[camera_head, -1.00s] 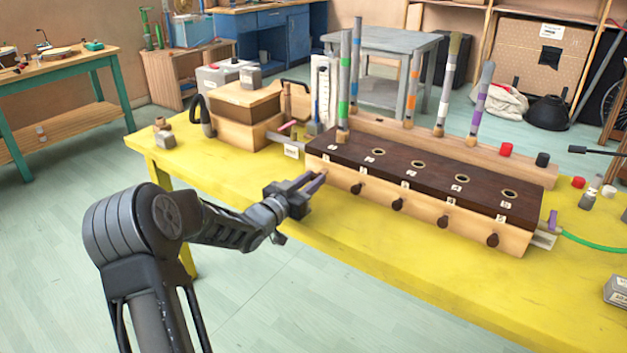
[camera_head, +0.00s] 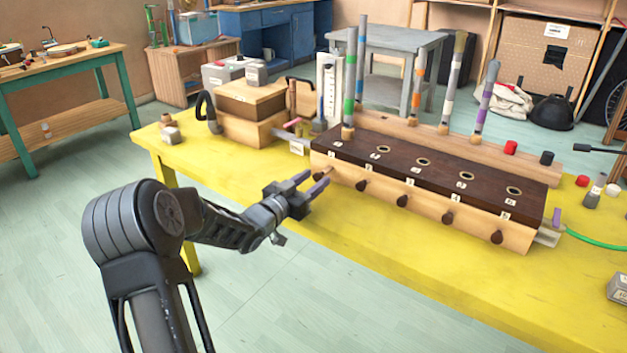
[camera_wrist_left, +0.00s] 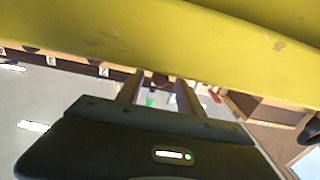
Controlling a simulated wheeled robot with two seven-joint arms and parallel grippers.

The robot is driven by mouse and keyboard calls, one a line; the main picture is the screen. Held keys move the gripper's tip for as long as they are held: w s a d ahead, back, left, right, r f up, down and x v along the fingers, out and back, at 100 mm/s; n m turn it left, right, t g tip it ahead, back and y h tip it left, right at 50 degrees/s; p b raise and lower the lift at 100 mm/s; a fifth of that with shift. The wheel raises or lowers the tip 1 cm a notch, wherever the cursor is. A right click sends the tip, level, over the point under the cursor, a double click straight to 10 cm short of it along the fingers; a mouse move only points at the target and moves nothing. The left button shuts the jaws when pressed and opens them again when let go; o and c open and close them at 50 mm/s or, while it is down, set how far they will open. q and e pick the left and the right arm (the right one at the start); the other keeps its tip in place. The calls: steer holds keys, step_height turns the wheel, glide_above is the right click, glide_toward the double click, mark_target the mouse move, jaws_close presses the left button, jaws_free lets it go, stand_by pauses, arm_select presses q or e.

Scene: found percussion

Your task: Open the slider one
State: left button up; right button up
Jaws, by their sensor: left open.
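A long wooden box (camera_head: 430,205) with a dark lid (camera_head: 400,165) stands on the yellow table. The lid has a row of labelled holes, and dark round slider knobs run along the front face. The slider one knob (camera_head: 320,175) is at the left end, partly hidden by my fingers. My left gripper (camera_head: 315,182) is open, with its fingertips at this knob. In the left wrist view the dark knob (camera_wrist_left: 160,80) shows between the two fingers (camera_wrist_left: 158,90); whether they touch it I cannot tell. My right gripper is not in view.
The yellow table (camera_head: 230,180) is clear in front of the box. A wooden bellows-like box (camera_head: 250,105) stands at the left. Several coloured tubes (camera_head: 417,80) rise behind the lid. A green hose (camera_head: 590,244) leaves at the right end.

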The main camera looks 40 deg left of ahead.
arm_select(q)
steer(key=s, duration=0.7)
steer(key=shift+s+d, duration=0.1)
steer(key=shift+s, duration=0.05)
stand_by(0.3)
